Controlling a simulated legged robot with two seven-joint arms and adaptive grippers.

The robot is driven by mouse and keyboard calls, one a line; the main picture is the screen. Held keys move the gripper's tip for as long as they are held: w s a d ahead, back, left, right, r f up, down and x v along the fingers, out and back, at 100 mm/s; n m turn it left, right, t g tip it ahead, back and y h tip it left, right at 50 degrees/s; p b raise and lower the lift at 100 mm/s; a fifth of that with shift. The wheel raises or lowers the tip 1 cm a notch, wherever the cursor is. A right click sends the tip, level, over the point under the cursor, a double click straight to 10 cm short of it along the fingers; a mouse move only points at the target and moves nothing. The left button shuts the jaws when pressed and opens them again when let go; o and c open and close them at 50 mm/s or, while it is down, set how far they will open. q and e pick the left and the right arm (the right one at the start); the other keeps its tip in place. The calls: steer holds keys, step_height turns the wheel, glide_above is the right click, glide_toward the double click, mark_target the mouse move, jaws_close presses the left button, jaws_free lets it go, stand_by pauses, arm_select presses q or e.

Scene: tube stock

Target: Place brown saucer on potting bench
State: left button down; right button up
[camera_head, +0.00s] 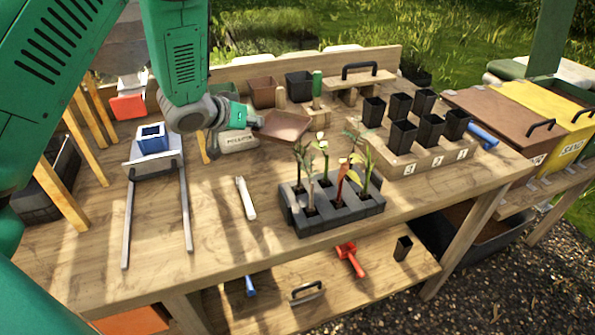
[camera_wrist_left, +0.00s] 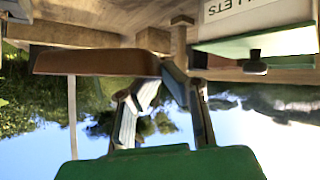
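The brown saucer (camera_head: 286,126) is a shallow square tray near the middle of the potting bench (camera_head: 222,240), in the head view. My left gripper (camera_head: 256,121) reaches in from the left and is shut on the saucer's left edge. The saucer looks raised above the bench top, though the exact gap cannot be told. In the left wrist view the saucer (camera_wrist_left: 95,62) shows edge-on, with its corner between the fingertips (camera_wrist_left: 170,70). My right gripper is in neither view.
A dark tray of seedlings (camera_head: 335,209) stands near the front edge, with a white label stick (camera_head: 246,198) to its left. Black pots on a wooden stand (camera_head: 425,158) are at right. A brown pot (camera_head: 262,91) and a black pot are behind. Front-left bench is bare.

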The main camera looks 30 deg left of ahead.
arm_select(q)
steer(key=shift+w+d+f+b, duration=0.1)
steer(key=shift+w+d+b, duration=0.55)
steer(key=shift+d+b, duration=0.05)
steer(key=shift+s+f, duration=0.1)
steer(key=shift+f, duration=0.2)
steer(key=f, duration=0.3)
steer(key=a+f+b, duration=0.1)
steer(key=f, duration=0.2)
steer(key=shift+a, duration=0.1)
steer(key=f, duration=0.1)
steer(key=d+f, duration=0.1)
steer(key=shift+s+f+b, duration=0.1)
steer(key=shift+f+b, duration=0.25)
steer(key=shift+f, duration=0.1)
steer(key=shift+a+f, duration=0.1)
steer(key=shift+a, duration=0.1)
steer(key=c, duration=1.7)
jaws_free()
steer(key=shift+a+f, duration=0.1)
steer(key=shift+a, duration=0.1)
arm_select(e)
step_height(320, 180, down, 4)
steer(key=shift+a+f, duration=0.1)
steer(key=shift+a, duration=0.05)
arm_select(q)
steer(key=shift+d, duration=0.25)
